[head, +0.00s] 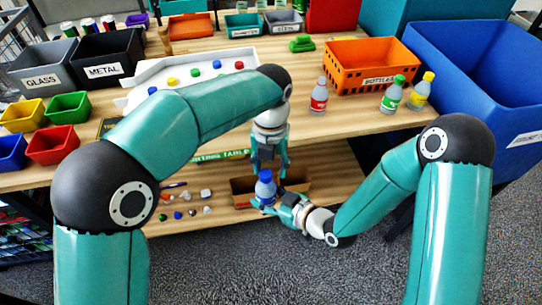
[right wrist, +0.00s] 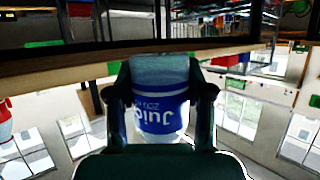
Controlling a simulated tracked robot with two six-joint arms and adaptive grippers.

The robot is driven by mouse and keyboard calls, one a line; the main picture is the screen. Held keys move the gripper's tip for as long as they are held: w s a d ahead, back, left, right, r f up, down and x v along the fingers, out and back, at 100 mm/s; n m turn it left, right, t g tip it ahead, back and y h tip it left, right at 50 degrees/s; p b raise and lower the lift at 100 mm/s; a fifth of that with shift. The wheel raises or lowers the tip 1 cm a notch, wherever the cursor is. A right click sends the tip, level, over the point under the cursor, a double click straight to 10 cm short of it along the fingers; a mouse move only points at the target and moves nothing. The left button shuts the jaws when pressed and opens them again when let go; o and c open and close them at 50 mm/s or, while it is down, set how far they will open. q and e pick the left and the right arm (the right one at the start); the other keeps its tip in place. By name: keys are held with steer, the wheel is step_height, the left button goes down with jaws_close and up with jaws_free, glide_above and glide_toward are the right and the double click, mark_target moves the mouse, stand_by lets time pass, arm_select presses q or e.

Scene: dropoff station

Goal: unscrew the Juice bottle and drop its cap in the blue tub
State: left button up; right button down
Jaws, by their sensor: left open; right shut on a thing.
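The Juice bottle (head: 266,191) has a blue cap and a blue label. It stands roughly upright in my right gripper (head: 270,204), which is shut on its body. In the right wrist view the bottle (right wrist: 160,112) is between the two fingers, its label upside down and its cap hidden. My left gripper (head: 269,168) points down, open, right above the bottle. Its fingertips are at either side near the blue cap (head: 265,174); I cannot tell whether they touch it. A small blue tub (head: 12,152) stands at the left of the table.
Yellow, green and red tubs (head: 52,145) stand next to the blue one. Other capped bottles (head: 319,96) and an orange crate (head: 368,66) are at the right. A large blue bin (head: 470,75) stands at the far right. Small loose bits (head: 192,212) lie on the lower shelf.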

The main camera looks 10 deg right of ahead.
arm_select(q)
steer(key=shift+f, duration=0.15)
steer(key=shift+d, duration=0.1)
jaws_close()
